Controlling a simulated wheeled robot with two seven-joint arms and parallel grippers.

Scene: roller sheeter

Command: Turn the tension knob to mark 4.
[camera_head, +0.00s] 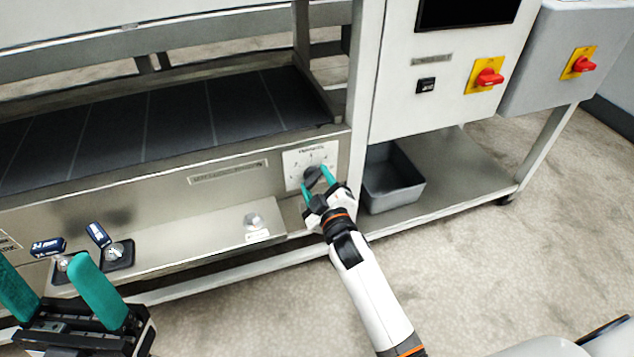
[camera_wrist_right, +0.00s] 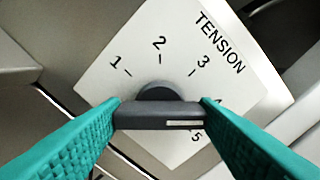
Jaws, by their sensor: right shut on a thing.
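The tension knob (camera_head: 312,174) is a dark bar knob on a white plate (camera_head: 295,160) on the machine's front. In the right wrist view the knob (camera_wrist_right: 160,114) lies between the teal fingers of my right gripper (camera_wrist_right: 160,115), which is shut on the bar's two ends. The bar lies nearly level in that view, its white pointer line on the right half, towards 4 and 5. The 4 is partly covered by the right finger, so the exact reading cannot be told. The right gripper (camera_head: 317,181) also shows in the head view. My left gripper (camera_head: 42,272) is open and empty.
Below the knob is a metal ledge with a silver knob (camera_head: 253,220). Small dark blue tags (camera_head: 98,235) and metal fittings are at the left. A grey bin (camera_head: 392,180) stands on the shelf at right. Red switches (camera_head: 488,77) are higher up. The floor in front is clear.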

